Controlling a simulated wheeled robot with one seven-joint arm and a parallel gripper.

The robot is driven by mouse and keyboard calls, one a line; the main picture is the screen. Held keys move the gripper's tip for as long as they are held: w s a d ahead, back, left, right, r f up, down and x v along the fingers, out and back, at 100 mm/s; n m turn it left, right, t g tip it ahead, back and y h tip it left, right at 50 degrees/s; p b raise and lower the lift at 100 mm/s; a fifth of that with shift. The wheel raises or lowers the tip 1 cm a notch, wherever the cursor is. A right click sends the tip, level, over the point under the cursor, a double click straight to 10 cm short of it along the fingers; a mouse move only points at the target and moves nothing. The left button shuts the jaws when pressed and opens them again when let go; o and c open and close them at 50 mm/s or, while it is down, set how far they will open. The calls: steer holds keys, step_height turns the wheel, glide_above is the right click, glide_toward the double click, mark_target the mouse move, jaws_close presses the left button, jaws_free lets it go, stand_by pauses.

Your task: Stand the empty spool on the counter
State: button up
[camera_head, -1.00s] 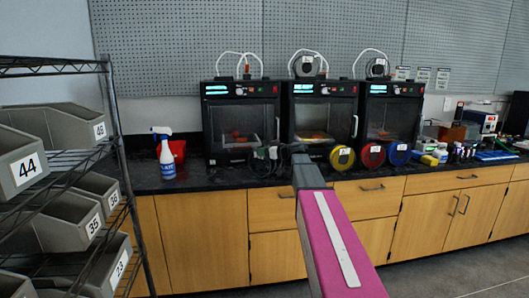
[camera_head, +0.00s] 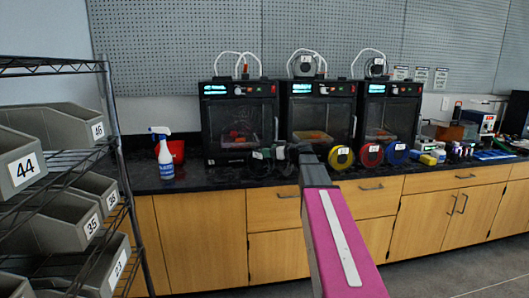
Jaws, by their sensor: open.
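My gripper (camera_head: 270,154) is at the far end of my arm, low in front of the gap between the left and middle printers, at about the height of the counter top. It is small and dark against the dark counter (camera_head: 220,175); I see nothing held in it. Spools with yellow (camera_head: 342,158), red (camera_head: 370,155) and blue (camera_head: 396,153) faces stand on the counter to its right. Grey spools sit on top of the middle printer (camera_head: 304,66) and the right printer (camera_head: 376,67). I cannot tell which spool is empty.
Three black printers, left (camera_head: 238,122), middle (camera_head: 318,112) and right (camera_head: 388,112), line the back of the counter. A spray bottle (camera_head: 165,155) and a red bin (camera_head: 177,150) stand left. A wire rack with grey bins (camera_head: 60,215) is near left. Counter between bottle and gripper is clear.

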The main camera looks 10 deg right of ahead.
steer(key=v, duration=0.8)
steer(key=s+a+f+m+g+h, duration=0.1)
steer(key=s+a+f+g, duration=0.15)
steer(key=f, duration=0.45)
steer(key=s+a+f+m+g+h, duration=0.1)
steer(key=s+a+f+m+h, duration=0.2)
steer(key=f, duration=0.4)
steer(key=s+a+f+g, duration=0.2)
steer(key=s+a+f, duration=0.1)
steer(key=s+f, duration=0.3)
steer(key=s+f+m+g+h, duration=0.5)
steer(key=s+f+g+h, duration=0.1)
steer(key=s+f, duration=1)
steer(key=shift+s+a+f+h, duration=0.4)
steer(key=shift+f+h, duration=0.25)
steer(key=shift+h, duration=0.05)
